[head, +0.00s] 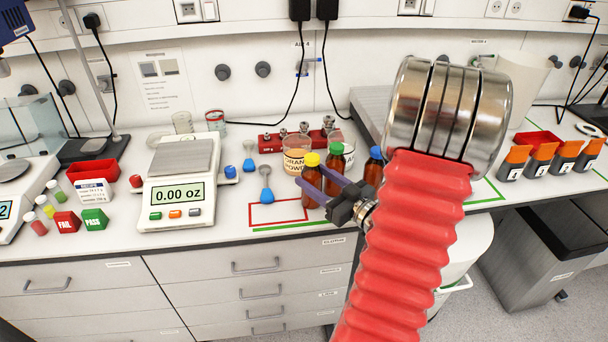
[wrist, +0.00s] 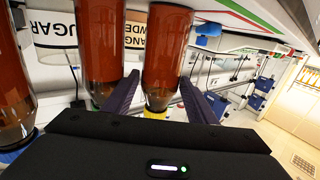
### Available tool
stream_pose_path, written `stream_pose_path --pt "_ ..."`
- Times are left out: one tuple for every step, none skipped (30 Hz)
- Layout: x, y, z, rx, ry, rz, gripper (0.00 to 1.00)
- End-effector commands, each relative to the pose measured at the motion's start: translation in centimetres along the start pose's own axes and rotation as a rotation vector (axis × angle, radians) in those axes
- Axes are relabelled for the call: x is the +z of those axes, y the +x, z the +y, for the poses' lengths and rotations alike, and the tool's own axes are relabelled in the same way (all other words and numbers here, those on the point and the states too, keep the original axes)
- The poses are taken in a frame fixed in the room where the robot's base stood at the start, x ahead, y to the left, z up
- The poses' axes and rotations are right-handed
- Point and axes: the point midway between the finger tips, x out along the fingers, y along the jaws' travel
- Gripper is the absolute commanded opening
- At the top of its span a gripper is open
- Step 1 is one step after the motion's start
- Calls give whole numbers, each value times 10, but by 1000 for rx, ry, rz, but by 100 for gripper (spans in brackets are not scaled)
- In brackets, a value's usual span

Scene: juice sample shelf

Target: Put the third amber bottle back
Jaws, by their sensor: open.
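Three amber bottles stand close together in the head view: one with a yellow cap (head: 311,160), one with a green cap (head: 336,150) and one with a blue cap (head: 375,155). My gripper (head: 318,177) is open, its purple fingers reaching to the yellow-capped bottle. The wrist view appears upside down. There the bottle between my fingers (wrist: 160,95) has a yellow cap (wrist: 157,109) low in the picture; whether the fingers touch it is unclear. Two more amber bottles, one mid-picture (wrist: 100,40) and one at the left edge (wrist: 12,70), show beside it.
A red outlined rectangle (head: 277,204) lies bare on the bench left of the bottles, with a green line below it. An orange powder jar (head: 295,158) stands close behind.

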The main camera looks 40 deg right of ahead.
Motion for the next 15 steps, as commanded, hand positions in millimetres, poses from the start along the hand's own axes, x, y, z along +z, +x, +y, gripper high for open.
stream_pose_path --pt "0 -8 1 5 0 0 52" --pt "0 -11 1 4 0 0 52" --pt "0 -16 1 4 0 0 52" --pt "0 -20 1 5 0 0 52" --pt "0 -23 1 4 0 0 52" --pt "0 -28 1 4 0 0 52" --pt "0 -31 1 4 0 0 52" --pt "0 -35 1 4 0 0 52" --pt "0 -40 1 4 0 0 52" --pt "0 -43 1 4 0 0 52" --pt "0 -46 1 4 0 0 52" --pt "0 -51 1 4 0 0 52" --pt "0 -54 1 4 0 0 52" --pt "0 -56 1 3 -1 0 52" --pt "0 -60 1 3 -1 -1 52"
